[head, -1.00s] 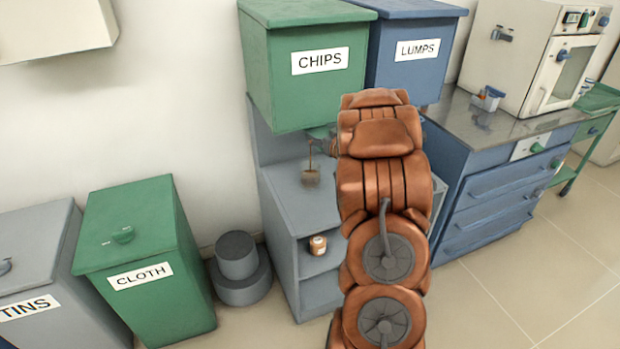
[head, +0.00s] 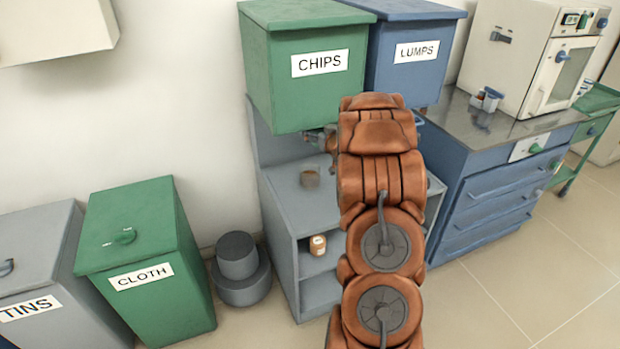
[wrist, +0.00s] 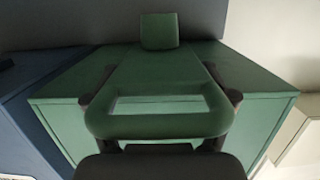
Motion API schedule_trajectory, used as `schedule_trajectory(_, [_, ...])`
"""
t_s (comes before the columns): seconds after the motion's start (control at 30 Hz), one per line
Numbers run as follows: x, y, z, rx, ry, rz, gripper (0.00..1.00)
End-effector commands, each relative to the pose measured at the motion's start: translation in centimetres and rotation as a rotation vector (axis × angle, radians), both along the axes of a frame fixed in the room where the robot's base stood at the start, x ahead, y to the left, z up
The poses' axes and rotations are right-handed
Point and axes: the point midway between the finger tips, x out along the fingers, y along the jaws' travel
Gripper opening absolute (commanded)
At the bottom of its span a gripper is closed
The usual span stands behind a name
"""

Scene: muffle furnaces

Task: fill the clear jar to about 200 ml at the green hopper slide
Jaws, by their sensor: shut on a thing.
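The green CHIPS hopper (head: 300,85) hangs above a grey shelf unit in the head view. The clear jar (head: 310,177) stands upright on the unit's top, below the hopper, with brownish contents; its level is too small to read. No stream falls into it. The green slide handle (wrist: 160,126), a looped frame, shows under the hopper in the wrist view. My gripper (wrist: 162,100) has a dark finger at each side of this handle and is shut on it. In the head view my gripper (head: 328,138) is partly hidden behind my arm.
The blue LUMPS hopper (head: 412,60) adjoins on the right. A small brown jar (head: 317,245) stands on the lower shelf. A blue drawer bench (head: 500,190) with a furnace (head: 530,55) is at right. The green CLOTH bin (head: 150,260) stands left. Floor at right front is clear.

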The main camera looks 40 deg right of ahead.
Motion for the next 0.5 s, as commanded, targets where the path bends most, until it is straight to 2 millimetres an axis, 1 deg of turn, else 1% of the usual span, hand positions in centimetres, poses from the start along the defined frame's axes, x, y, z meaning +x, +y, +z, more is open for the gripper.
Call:
schedule_trajectory(0.17, [0.17, 0.06, 0.15, -0.002, -0.004, 0.002, 0.44])
schedule_trajectory(0.2, [0.18, 0.05, 0.15, -0.002, -0.004, 0.002, 0.86])
schedule_trajectory(0.33, [0.17, 0.06, 0.16, -0.002, -0.004, 0.002, 1.0])
schedule_trajectory(0.5, [0.18, 0.05, 0.19, -0.002, -0.005, 0.002, 1.0])
